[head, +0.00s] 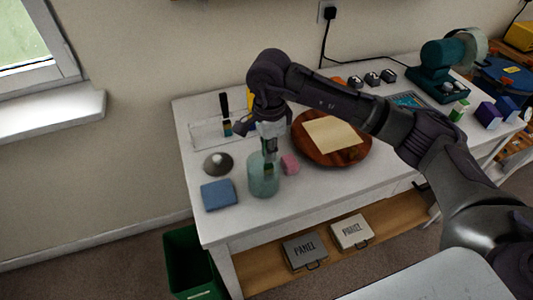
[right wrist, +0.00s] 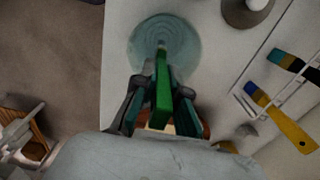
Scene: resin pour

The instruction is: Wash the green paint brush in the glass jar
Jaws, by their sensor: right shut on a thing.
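The glass jar (head: 263,184), pale teal and see-through, stands upright near the left front of the white table. It also shows at the top of the right wrist view (right wrist: 142,42). My right gripper (head: 269,146) is directly above the jar, fingers pointing down. In the right wrist view the gripper (right wrist: 158,104) is shut on the green handle of the paint brush (right wrist: 163,88). The brush's far end lies within the jar's outline; I cannot tell how deep it reaches. The brush is mostly hidden in the head view. My left gripper is not in view.
A brush rack (head: 205,133) with other brushes stands behind the jar. A round wooden board (head: 350,156) lies to the right.

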